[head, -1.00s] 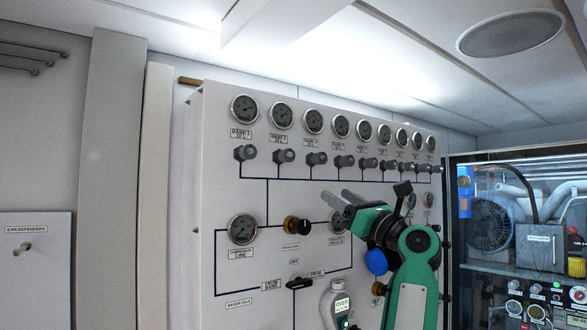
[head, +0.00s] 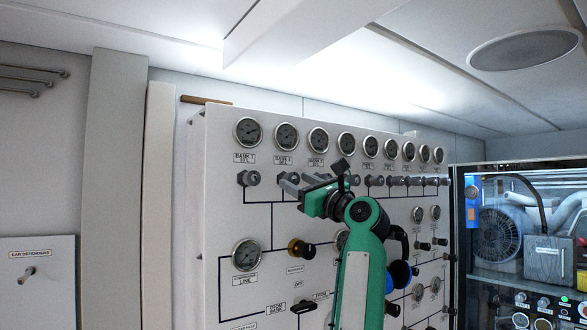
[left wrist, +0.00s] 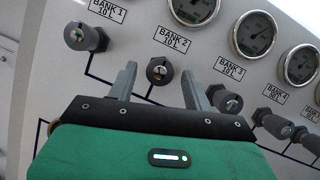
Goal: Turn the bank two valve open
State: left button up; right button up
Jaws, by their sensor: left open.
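The bank two valve (left wrist: 159,70) is a small grey knob under the BANK 2 label, joined to a black line on the white panel. In the left wrist view it shows between and just beyond the fingertips of my left gripper (left wrist: 158,72). The gripper is open, with one finger on each side of the valve and nothing held. In the head view the left gripper (head: 282,183) reaches the valve row from the right, and its fingers partly hide the bank two valve (head: 291,178). Contact cannot be told. My right gripper is not in view.
The bank 1 valve (head: 248,178) is close on the left. The bank 3 valve (left wrist: 227,100) is near the right finger. A row of round gauges (head: 317,139) runs above. A glass-fronted cabinet (head: 520,245) stands at the right.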

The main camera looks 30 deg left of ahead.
pick_arm(q)
jog(key=shift+p+x, duration=0.45)
jog(key=shift+x, duration=0.8)
jog(key=c, duration=1)
jog(key=shift+o, duration=0.2)
jog(key=shift+n, duration=0.3)
